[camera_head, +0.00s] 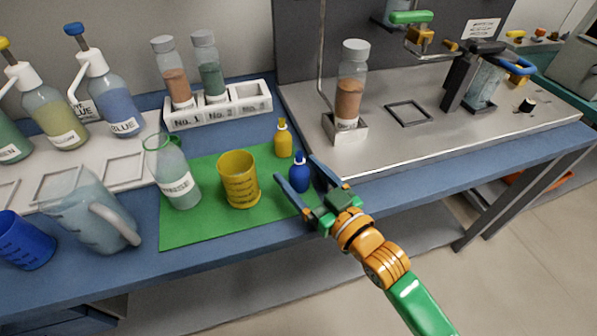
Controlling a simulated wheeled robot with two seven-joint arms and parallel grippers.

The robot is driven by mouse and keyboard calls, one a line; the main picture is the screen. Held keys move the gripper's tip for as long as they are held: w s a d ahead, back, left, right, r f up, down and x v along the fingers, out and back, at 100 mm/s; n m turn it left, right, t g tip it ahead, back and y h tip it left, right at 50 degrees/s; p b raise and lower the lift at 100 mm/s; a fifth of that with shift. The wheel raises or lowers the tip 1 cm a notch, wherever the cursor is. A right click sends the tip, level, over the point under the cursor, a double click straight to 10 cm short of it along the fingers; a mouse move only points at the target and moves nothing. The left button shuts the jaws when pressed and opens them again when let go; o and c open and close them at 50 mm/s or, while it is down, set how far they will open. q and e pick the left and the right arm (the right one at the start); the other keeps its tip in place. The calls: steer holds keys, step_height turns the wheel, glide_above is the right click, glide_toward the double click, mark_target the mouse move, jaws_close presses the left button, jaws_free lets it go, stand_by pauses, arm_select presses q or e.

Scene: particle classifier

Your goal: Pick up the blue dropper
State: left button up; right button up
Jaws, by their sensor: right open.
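The blue dropper (299,174) stands upright near the right edge of the green mat (185,232). My right gripper (303,172) is open, with one finger on each side of the blue dropper in the picture. I cannot tell whether the fingers touch it. The dropper's tip shows above and its body shows between the fingers. My left gripper is not in view.
A yellow dropper (283,139) stands just behind the blue one. The grey platform (385,143) rises to the right, with a bottle (350,88) in a holder.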

mark_target(301, 160)
steer(key=shift+w+a, duration=0.2)
steer(key=shift+w, duration=0.1)
jaws_close()
steer(key=shift+r+p, duration=0.85)
steer(key=shift+p, duration=0.2)
step_height(301, 160, up, 2)
steer(key=p, duration=0.2)
steer(key=shift+s+r+p, duration=0.1)
steer(key=shift+p, duration=0.3)
steer(key=s+a+r+p, duration=0.6)
steer(key=s+r+p, duration=0.3)
steer(key=s+p, duration=0.3)
steer(key=shift+a+p, duration=0.2)
steer(key=shift+p, duration=0.15)
